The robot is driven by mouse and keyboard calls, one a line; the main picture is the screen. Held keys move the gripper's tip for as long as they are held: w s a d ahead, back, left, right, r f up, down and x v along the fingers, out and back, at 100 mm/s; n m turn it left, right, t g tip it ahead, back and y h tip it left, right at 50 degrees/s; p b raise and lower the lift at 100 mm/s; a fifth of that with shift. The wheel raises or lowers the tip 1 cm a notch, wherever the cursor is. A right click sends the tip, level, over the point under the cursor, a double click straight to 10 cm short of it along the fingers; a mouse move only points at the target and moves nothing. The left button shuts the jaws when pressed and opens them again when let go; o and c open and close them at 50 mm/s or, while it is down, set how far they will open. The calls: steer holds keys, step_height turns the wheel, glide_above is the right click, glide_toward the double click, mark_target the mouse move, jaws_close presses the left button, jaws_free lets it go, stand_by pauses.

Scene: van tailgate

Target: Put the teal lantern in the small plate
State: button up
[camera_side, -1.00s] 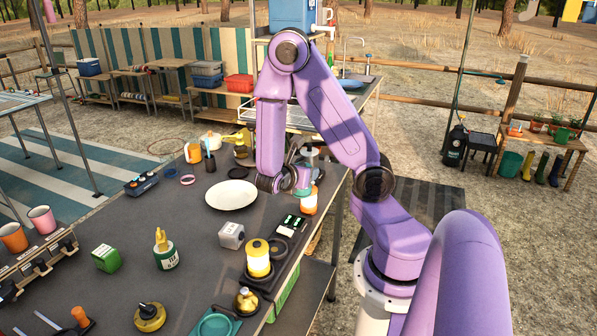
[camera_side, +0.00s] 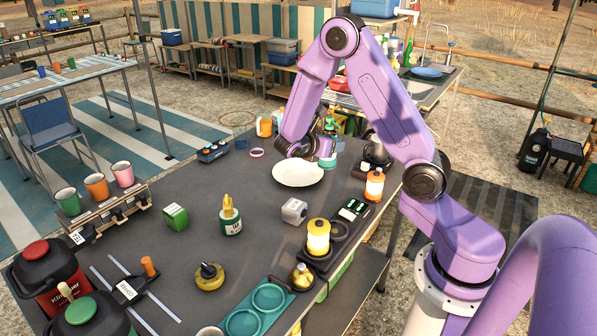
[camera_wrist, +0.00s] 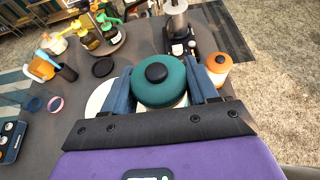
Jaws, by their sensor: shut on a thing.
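My gripper (camera_wrist: 160,84) is shut on the teal lantern (camera_wrist: 160,79), which has a round teal top and a black knob. Dark blue fingers press on both its sides. In the side view the teal lantern (camera_side: 327,161) hangs from my gripper, at the right rear edge of the small plate (camera_side: 297,174). The plate is white, round and bare, flat on the dark table. In the wrist view only part of the plate (camera_wrist: 97,97) shows, beside the left finger. The lantern's underside is hidden, so I cannot tell its height above the plate.
An orange lantern (camera_side: 374,186) and a yellow lantern (camera_side: 318,238) stand along the table's right side. A grey box (camera_side: 294,211) is in front of the plate. An orange mug (camera_side: 264,126) and bottles stand behind. The table left of the plate is mostly clear.

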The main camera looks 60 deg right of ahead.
steer(key=shift+w+d+r, duration=0.1)
steer(key=shift+w+r, duration=0.05)
steer(key=shift+w, duration=0.95)
glide_above(298, 176)
step_height(298, 176, down, 10)
steer(key=shift+f, duration=1.45)
steer(key=shift+f, duration=0.1)
steer(key=o, duration=1.1)
